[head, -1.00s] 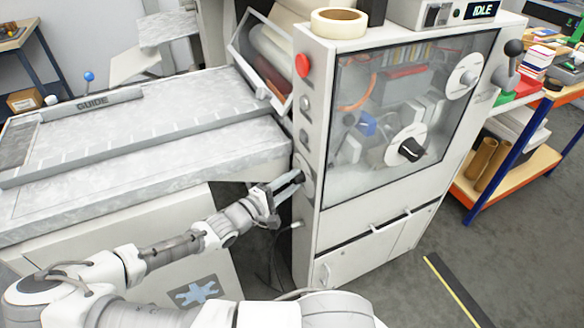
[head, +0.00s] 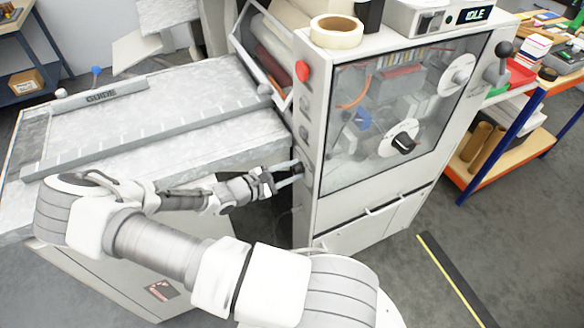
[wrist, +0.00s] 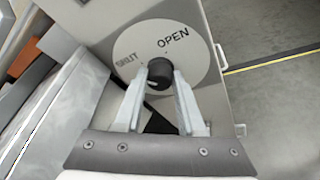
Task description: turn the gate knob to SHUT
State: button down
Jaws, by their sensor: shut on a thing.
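The gate knob (wrist: 160,72) is a small round black knob on a pale grey dial plate (wrist: 188,38). The plate reads OPEN at the upper right and SHUT at the left. My gripper (wrist: 161,78) is shut on the knob, with one finger on each side. A small light mark shows on the knob's lower left edge; I cannot tell for sure where the knob points. In the head view my gripper (head: 294,173) reaches the narrow left side of the machine (head: 310,215), where the knob is mostly hidden by the fingers.
A red button (head: 302,71) sits above on the same side panel. The marbled feed table (head: 215,127) lies close to the left of my gripper. Another black knob (head: 404,143) is on the machine's front. The display reads IDLE. Floor is free at front right.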

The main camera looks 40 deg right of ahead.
dwell(0.6)
jog(key=c, duration=0.5)
grip_release()
jog(key=b+v, duration=0.1)
jog(key=v, duration=1.6)
jog(key=shift+w+a, duration=0.15)
jog(key=shift+a, duration=0.1)
jog(key=shift+r, duration=0.1)
jog(key=s+a+r+m+t+y, duration=0.2)
jog(key=s+r+m+y, duration=0.1)
jog(key=r, duration=0.6)
jog(key=s+a+r+m+t+y, duration=0.1)
jog(key=s+r+m+y, duration=0.3)
jog(key=r, duration=0.5)
jog(key=s+a+r+m+t+y, duration=0.2)
jog(key=s+a+r+m+y, duration=0.1)
jog(key=s+r+y, duration=0.4)
notch_tip(320, 180, up, 3)
jog(key=shift+a+f+m+t+y, duration=0.25)
jog(key=shift+m+t+y, duration=0.05)
jog(key=shift+y, duration=0.2)
